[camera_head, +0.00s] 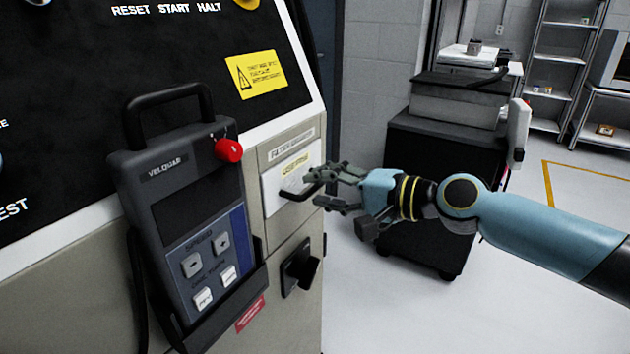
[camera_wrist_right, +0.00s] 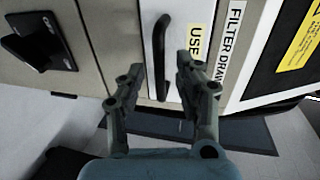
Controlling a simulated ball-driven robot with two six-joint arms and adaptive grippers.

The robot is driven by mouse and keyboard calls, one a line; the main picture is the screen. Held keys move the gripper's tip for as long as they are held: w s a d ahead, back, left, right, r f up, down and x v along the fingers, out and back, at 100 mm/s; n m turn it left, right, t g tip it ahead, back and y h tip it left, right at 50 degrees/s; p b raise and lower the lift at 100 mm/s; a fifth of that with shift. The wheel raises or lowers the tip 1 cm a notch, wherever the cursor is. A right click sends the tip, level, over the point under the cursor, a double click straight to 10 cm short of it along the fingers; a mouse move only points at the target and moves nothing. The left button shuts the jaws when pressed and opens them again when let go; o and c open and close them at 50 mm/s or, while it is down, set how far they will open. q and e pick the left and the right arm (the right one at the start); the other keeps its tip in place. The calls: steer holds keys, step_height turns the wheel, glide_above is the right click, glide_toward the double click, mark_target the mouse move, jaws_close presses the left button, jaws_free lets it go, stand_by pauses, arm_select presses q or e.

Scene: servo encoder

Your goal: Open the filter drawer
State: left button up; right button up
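The filter drawer (camera_head: 279,186) is a white panel in the beige machine front, under a "FILTER DRAWER" label. It looks shut and has a black bar handle (camera_head: 301,193). In the right wrist view the drawer front (camera_wrist_right: 150,35) and its handle (camera_wrist_right: 161,57) show close up. My right gripper (camera_head: 318,187) is at the handle; in the wrist view its open fingers (camera_wrist_right: 158,85) lie on either side of the handle's lower end. I cannot tell whether they touch it. The left gripper is not in view.
A pendant (camera_head: 196,225) with a red knob hangs on the machine left of the drawer. A black rotary switch (camera_head: 299,267) sits below the drawer. A dark cart (camera_head: 440,150) stands behind my right arm. Grey floor (camera_head: 370,310) is clear in front.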

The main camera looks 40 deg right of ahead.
steer(key=shift+x, duration=1.05)
jaws_close()
